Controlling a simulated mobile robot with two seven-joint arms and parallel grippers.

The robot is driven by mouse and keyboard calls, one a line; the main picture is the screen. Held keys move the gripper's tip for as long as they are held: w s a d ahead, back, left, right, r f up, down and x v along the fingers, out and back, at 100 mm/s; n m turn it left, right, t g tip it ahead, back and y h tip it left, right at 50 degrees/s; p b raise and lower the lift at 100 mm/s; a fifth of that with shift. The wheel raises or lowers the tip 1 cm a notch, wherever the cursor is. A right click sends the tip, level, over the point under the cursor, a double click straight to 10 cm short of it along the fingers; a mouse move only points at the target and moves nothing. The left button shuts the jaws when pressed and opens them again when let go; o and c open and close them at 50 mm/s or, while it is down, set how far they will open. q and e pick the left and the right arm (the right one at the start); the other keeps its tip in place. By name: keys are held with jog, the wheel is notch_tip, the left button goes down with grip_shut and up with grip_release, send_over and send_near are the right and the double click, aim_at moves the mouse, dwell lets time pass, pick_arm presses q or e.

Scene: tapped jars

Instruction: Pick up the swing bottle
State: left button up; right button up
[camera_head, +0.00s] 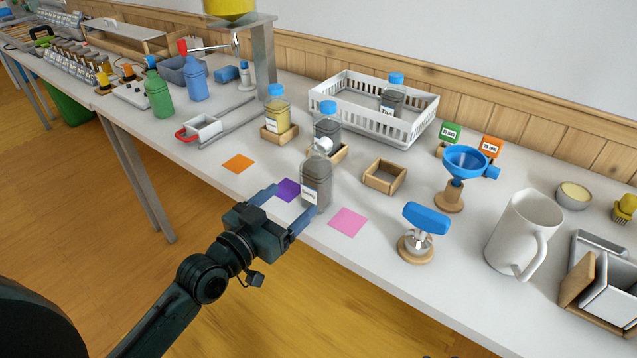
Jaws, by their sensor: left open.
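The swing bottle (316,183) is a clear grey bottle with a white label and a pale stopper at its neck. It stands upright near the table's front edge. My left gripper (293,201) is open and low at the front edge, just to the front left of the bottle. One finger points past the bottle's left side, with a gap between. The other finger ends close to the bottle's lower front; I cannot tell whether it touches. Nothing is held. My right gripper is not in view.
Purple (287,188) and pink (348,222) cards lie either side of the bottle. Behind it, a blue-capped dark jar (327,123) stands in a wooden holder. An empty wooden holder (384,177) and a blue-handled tool (426,217) are to the right. A white basket (418,122) stands behind.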

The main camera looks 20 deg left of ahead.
aim_at(317, 148)
pick_arm(q)
jog(key=x, duration=0.3)
jog(key=shift+x, duration=3.15)
jog(key=shift+d, duration=0.15)
jog(key=shift+s, duration=0.1)
jog(key=shift+c, duration=0.3)
jog(key=c, duration=1.2)
jog(key=shift+c, duration=0.2)
jog(key=shift+r, duration=0.1)
notch_tip(317, 148, up, 10)
jog(key=shift+p, duration=1)
